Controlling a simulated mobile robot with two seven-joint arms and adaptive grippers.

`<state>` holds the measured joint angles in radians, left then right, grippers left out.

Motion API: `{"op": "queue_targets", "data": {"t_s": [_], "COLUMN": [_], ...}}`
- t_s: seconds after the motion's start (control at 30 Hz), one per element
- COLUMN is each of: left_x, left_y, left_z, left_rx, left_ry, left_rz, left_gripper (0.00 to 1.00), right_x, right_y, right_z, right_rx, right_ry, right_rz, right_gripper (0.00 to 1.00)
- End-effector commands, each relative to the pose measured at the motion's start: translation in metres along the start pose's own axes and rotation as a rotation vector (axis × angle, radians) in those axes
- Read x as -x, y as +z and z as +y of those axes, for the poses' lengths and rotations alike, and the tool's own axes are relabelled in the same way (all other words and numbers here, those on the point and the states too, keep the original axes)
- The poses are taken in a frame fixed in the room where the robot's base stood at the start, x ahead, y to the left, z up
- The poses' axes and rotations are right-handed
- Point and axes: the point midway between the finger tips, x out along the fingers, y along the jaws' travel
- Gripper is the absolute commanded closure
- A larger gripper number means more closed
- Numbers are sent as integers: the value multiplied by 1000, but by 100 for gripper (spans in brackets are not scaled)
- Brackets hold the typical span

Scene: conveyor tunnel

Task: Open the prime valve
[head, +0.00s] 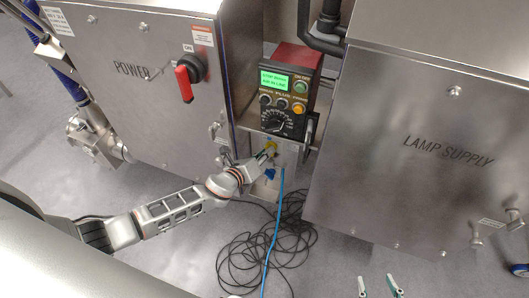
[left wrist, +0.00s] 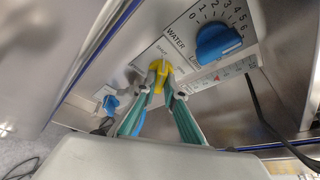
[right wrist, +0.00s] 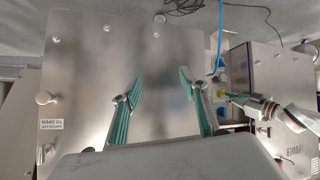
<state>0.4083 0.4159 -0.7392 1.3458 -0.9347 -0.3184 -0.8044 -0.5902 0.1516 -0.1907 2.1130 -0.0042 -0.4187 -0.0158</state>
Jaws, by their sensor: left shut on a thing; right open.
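A yellow valve handle (left wrist: 157,77) sits on a grey panel in the left wrist view, beside lettering that reads WATER. In the head view the yellow handle (head: 271,147) shows low on the unit between the two cabinets. My left gripper (head: 265,155) reaches it from the left. Its two green-backed fingers (left wrist: 161,85) are shut on the handle, one on each side. A small blue valve handle (left wrist: 111,104) is to its left, and a large blue dial (left wrist: 219,43) to its right. I cannot read which is labelled prime. My right gripper (right wrist: 160,83) is open and empty.
The POWER cabinet (head: 130,108) with a red switch handle (head: 184,84) stands left. The LAMP SUPPLY cabinet (head: 430,178) stands right, near my right gripper. A control box (head: 283,90) has a lit green screen. A blue hose (head: 275,230) and coiled black cable (head: 245,255) cover the floor between.

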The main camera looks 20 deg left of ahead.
Motion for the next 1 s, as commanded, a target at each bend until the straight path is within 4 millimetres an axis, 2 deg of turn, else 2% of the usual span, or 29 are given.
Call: {"op": "queue_targets", "data": {"t_s": [0.03, 0.07, 0.3, 0.5, 1.0], "left_x": [1, 1, 1, 0, -1], "left_y": [9, 9, 7, 3, -5], "left_z": [-7, -8, -10, -9, -8], "left_rx": [-36, -58, -263, -439, -877], "left_ry": [10, 19, 106, 180, 362], "left_rz": [-6, -6, -4, -1, 3], "left_gripper": [100, 100, 100, 100, 100], "right_x": [6, 8, 18, 25, 33], "right_y": [8, 10, -14, -24, -32], "right_z": [-3, -3, -2, -5, -9], "right_rx": [-10, -11, -31, -48, -70], "right_ry": [0, 0, -6, -15, -27], "right_rz": [-25, -32, -7, -4, -3], "right_gripper": [56, 56, 56, 56, 56]}}
